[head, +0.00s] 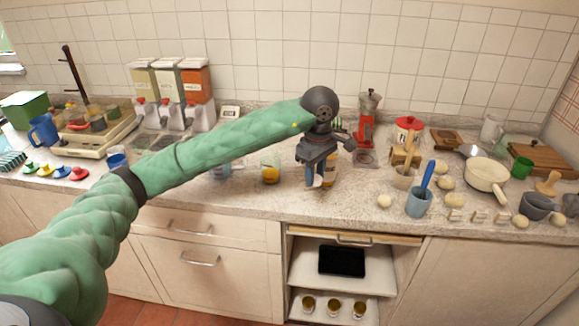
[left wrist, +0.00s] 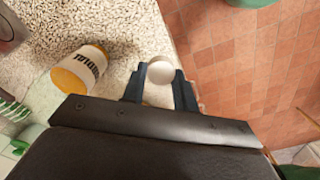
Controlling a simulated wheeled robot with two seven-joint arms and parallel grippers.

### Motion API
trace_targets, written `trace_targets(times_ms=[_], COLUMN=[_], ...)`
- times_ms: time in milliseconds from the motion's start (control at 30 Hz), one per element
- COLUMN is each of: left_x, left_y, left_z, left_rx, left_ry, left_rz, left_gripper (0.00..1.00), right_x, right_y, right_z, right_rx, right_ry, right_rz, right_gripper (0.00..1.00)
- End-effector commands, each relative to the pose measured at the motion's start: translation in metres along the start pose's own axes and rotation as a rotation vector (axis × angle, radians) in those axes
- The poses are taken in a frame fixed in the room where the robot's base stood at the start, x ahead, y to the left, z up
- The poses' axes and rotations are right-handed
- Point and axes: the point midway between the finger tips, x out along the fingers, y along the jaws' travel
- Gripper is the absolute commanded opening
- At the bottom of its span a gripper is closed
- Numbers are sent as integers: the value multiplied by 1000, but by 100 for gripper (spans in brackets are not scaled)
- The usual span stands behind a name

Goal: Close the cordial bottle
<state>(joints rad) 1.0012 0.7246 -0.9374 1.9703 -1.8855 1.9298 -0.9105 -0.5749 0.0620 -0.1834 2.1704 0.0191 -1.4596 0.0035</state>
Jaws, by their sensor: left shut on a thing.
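The cordial bottle (head: 332,172) stands on the worktop just behind and right of my left gripper (head: 314,182), which partly hides it. In the left wrist view the bottle (left wrist: 84,67), yellowish with a white lettered label, is left of the fingers and apart from them. My left gripper (left wrist: 160,88) is shut on a small round white cap (left wrist: 160,70), held near the worktop's front edge. I cannot clearly see the bottle's mouth. My right gripper is not in view.
A glass of orange liquid (head: 270,173) stands left of the gripper. A red grinder (head: 367,118) stands behind to the right. A blue-grey cup (head: 419,203) and several pale round items are further right. An open shelf (head: 300,260) lies below the worktop edge.

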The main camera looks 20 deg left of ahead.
Motion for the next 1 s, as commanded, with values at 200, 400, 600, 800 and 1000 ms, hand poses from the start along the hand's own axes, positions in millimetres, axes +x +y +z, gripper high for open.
trace_targets(times_ms=[200, 400, 600, 800, 1000], left_x=[-5, -9, 16, 47, 90], left_y=[16, 25, 17, 7, -11], left_z=[54, 90, 99, 112, 131], left_rx=[70, 117, 273, 492, 804], left_ry=[-1, -2, -1, -1, -3], left_rz=[1, 2, -2, -2, -2], left_gripper=[8, 8, 8, 8, 8], right_x=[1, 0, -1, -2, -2], right_y=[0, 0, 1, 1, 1], right_z=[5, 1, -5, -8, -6], right_rx=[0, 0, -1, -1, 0], right_ry=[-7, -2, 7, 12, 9], right_rz=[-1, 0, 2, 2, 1], right_gripper=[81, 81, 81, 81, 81])
